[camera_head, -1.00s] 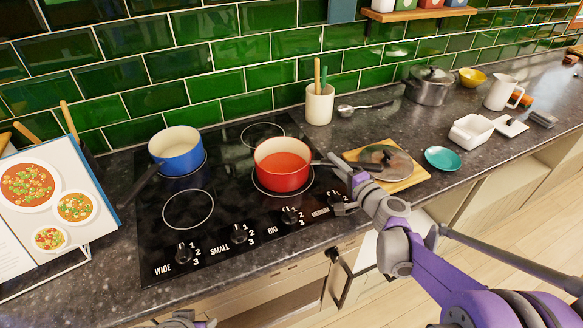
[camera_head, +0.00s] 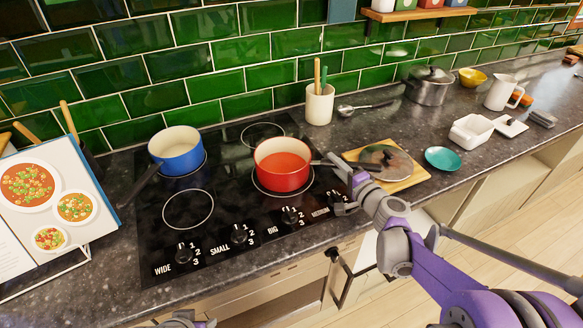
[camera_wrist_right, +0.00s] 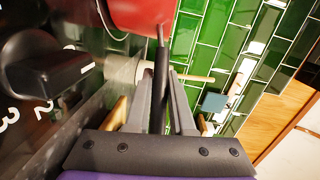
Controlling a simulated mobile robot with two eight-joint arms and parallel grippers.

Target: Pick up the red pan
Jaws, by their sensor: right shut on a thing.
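The red pan (camera_head: 281,172) sits upright on the right side of the black hob, with red contents inside. Its dark handle points right. My right gripper (camera_head: 350,176) is at this handle. In the right wrist view, the handle (camera_wrist_right: 160,75) runs between the two fingers of the right gripper (camera_wrist_right: 162,85), which is shut on it, and the pan's red side (camera_wrist_right: 140,14) shows at the top.
A blue pan (camera_head: 178,152) stands on the hob's back left. Control knobs (camera_head: 239,233) line the hob's front. A wooden board with a glass lid (camera_head: 386,160) lies just right of my right gripper. A utensil pot (camera_head: 319,104) stands behind. A cookbook (camera_head: 60,195) stands at left.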

